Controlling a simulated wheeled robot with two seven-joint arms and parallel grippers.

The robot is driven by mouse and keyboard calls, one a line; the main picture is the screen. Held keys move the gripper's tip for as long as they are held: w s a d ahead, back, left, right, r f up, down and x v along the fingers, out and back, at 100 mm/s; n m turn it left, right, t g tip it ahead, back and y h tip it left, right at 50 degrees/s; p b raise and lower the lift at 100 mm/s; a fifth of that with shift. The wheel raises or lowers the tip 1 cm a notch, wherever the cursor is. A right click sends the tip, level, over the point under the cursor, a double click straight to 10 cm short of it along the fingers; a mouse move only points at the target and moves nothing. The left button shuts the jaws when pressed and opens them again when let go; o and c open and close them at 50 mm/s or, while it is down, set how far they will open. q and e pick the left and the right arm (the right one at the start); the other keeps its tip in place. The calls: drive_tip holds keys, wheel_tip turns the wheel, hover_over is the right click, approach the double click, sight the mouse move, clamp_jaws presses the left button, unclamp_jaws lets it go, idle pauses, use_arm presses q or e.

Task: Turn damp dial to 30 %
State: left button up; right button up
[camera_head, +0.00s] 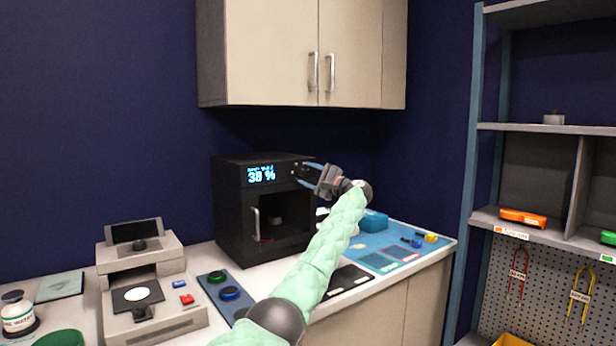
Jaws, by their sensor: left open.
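The black box-shaped chamber (232,212) stands on the counter, with a lit display (261,174) on its upper front. The display shows a percentage that starts with 3; its second digit looks like 8 or 0. The damp dial (296,172) is small and dark, right of the display, and partly hidden by my gripper. My left gripper (301,173) is open, with its light blue fingers on either side of the dial area. I cannot tell whether they touch the dial. My right gripper is not in view.
A wall cupboard (290,55) hangs above the chamber. A grey instrument (150,290) and a panel with green and blue knobs (222,285) stand at left. A blue mat (400,245) with small items lies at right, near a shelf rack (475,130).

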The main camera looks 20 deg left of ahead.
use_arm(q)
drive_tip(key=b+v, duration=0.1)
drive_tip(key=v, duration=0.6)
drive_tip(key=shift+f, duration=0.15)
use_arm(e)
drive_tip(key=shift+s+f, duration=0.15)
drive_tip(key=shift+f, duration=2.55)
